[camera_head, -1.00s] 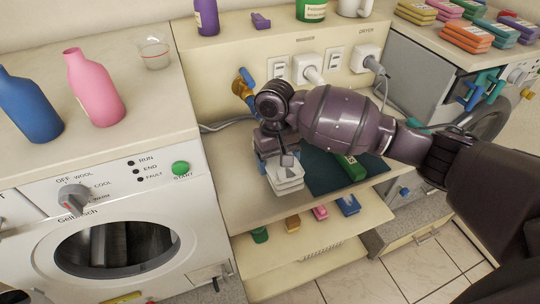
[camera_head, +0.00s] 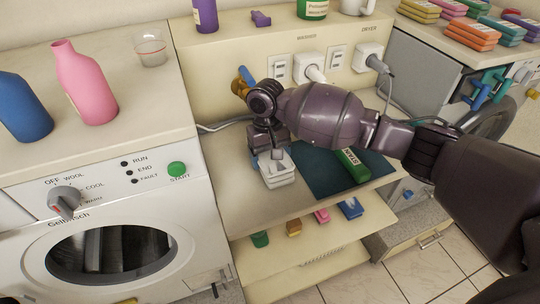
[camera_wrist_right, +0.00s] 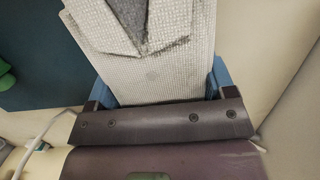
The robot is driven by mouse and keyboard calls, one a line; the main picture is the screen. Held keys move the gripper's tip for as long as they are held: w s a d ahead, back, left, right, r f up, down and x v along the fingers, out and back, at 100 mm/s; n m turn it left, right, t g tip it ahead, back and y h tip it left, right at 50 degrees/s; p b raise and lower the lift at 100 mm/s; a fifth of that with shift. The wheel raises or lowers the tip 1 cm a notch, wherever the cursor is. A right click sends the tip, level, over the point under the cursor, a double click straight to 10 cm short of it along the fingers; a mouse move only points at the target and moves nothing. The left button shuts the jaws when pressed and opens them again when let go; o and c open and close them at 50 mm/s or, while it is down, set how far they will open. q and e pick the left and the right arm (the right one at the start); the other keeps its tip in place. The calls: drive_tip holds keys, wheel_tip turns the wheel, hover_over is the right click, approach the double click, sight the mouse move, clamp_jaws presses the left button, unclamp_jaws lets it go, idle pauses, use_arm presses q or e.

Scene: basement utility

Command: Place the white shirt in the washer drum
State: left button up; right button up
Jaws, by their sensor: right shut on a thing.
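The white shirt (camera_head: 281,178) is folded into a small pale block with a grey collar opening. It is at the left of the dark mat on the middle shelf; I cannot tell if it touches the shelf. My right gripper (camera_head: 272,158) points down and is shut on it. In the right wrist view the shirt (camera_wrist_right: 150,65) sits between the blue fingers (camera_wrist_right: 160,82). The washer (camera_head: 122,205) stands at left, its round drum opening (camera_head: 112,252) facing front, with a dark interior. My left gripper is not in view.
A pink bottle (camera_head: 84,85), a blue bottle (camera_head: 22,108) and a clear cup (camera_head: 151,49) stand on the washer top. A green box (camera_head: 353,165) lies on the dark mat (camera_head: 322,178). Small coloured blocks sit on the lower shelf (camera_head: 275,250). Bare floor (camera_head: 425,265) lies at right.

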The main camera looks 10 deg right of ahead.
drive_tip(key=o, duration=0.5)
drive_tip(key=shift+f, duration=0.1)
drive_tip(key=o, duration=0.4)
drive_tip(key=shift+o, duration=0.2)
